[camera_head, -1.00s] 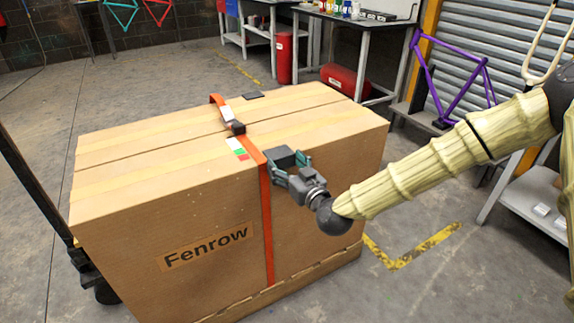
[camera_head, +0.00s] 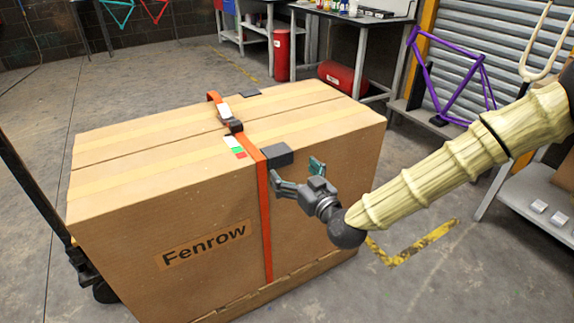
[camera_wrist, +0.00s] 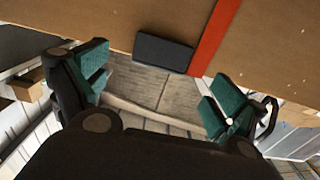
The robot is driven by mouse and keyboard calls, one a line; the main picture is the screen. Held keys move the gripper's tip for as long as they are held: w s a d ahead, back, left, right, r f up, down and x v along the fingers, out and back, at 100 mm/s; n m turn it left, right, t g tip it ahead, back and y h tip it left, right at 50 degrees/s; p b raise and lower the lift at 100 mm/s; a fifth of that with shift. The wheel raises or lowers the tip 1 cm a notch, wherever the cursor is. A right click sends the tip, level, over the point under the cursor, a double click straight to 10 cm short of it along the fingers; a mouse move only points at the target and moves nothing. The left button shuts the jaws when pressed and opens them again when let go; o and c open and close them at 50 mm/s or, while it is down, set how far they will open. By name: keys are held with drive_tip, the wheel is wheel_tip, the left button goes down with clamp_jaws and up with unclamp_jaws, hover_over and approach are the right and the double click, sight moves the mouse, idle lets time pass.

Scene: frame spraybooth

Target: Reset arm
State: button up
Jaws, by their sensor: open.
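My gripper (camera_head: 300,177) is open, with its teal-padded fingers spread in front of the box's near right side. In the wrist view the open fingers (camera_wrist: 155,95) have nothing between them but a view of the floor. A dark grey block (camera_head: 277,155) sits at the top front edge of the large cardboard box (camera_head: 200,215), beside the orange strap (camera_head: 265,220). The block also shows in the wrist view (camera_wrist: 163,53), beyond the fingers and apart from them. My arm reaches in from the right.
A small black buckle (camera_head: 235,126) and a white, red and green label (camera_head: 235,146) are on the box top. A shelf with a purple bike frame (camera_head: 447,85) stands at right. Red cylinders and benches are behind.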

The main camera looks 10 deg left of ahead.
drive_tip(key=v, duration=0.7)
drive_tip(key=s+d+f+m+g+h, duration=0.15)
drive_tip(key=s+f, duration=0.25)
drive_tip(key=f, duration=0.4)
drive_tip(key=s+d+f+g+h, duration=0.1)
drive_tip(key=s+d+f+g, duration=0.2)
drive_tip(key=f, duration=0.5)
drive_tip(key=s+d+f+m+g+h, duration=0.15)
drive_tip(key=s+f, duration=0.25)
drive_tip(key=f, duration=0.4)
drive_tip(key=s+d+f+m+g+h, duration=0.1)
drive_tip(key=s+d+f+g+h, duration=0.15)
drive_tip(key=s+d+f, duration=0.45)
drive_tip(key=s+d+f+m+g+h, duration=0.2)
drive_tip(key=s+d+f+g, duration=0.1)
drive_tip(key=s+f, duration=0.4)
drive_tip(key=s+d+f+m+g+h, duration=0.1)
drive_tip(key=s+d+g+h, duration=0.15)
drive_tip(key=s+d, duration=0.65)
wheel_tip(320, 180, up, 18)
drive_tip(key=s+p, duration=0.1)
drive_tip(key=p, duration=1.7)
drive_tip(key=shift+s+a+m+g+p, duration=0.3)
drive_tip(key=shift+a+p, duration=0.1)
drive_tip(key=shift+r, duration=0.1)
drive_tip(key=shift+c, duration=0.4)
